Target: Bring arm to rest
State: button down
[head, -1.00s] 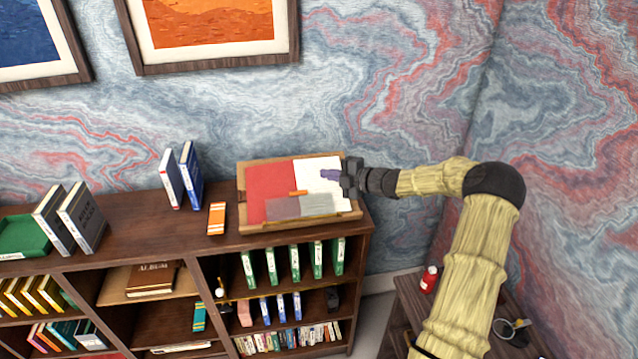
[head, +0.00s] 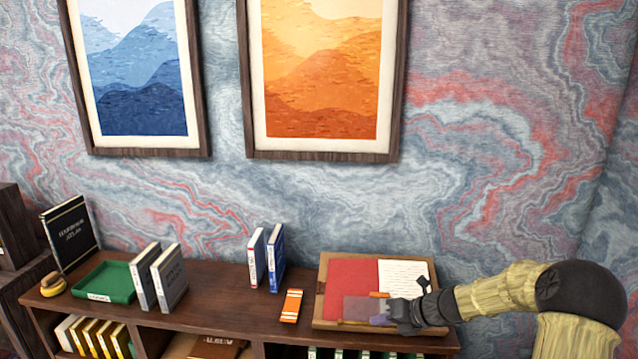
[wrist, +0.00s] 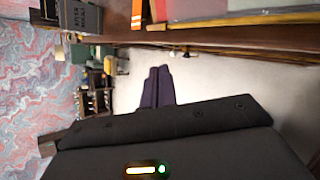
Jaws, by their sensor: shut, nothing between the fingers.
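My arm reaches in from the right in the head view, its wrist low over the right part of the wooden board. My gripper (head: 380,320) points left across the board's front part. In the wrist view my gripper (wrist: 160,72) shows two dark purple fingers lying together, with nothing between them. The fingers lie in front of pale floor there, with the shelf's edge along the top of the picture.
A wooden board (head: 320,312) with a red sheet (head: 352,283) and a written white page (head: 404,272) lies on the shelf top.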

jog(key=s+f+n+g+h+b, duration=0.1)
jog(key=s+f+n+h+b, duration=0.1)
jog(key=s+n, duration=1.2)
jog(key=s+a+f+n+g+h+b, duration=0.1)
jog(key=s+n+h+b, duration=0.4)
jog(key=s+n, duration=0.9)
jog(key=shift+f+n+g+h, duration=0.4)
jog(key=shift+n+g+h, duration=0.3)
jog(key=shift+n, duration=2.9)
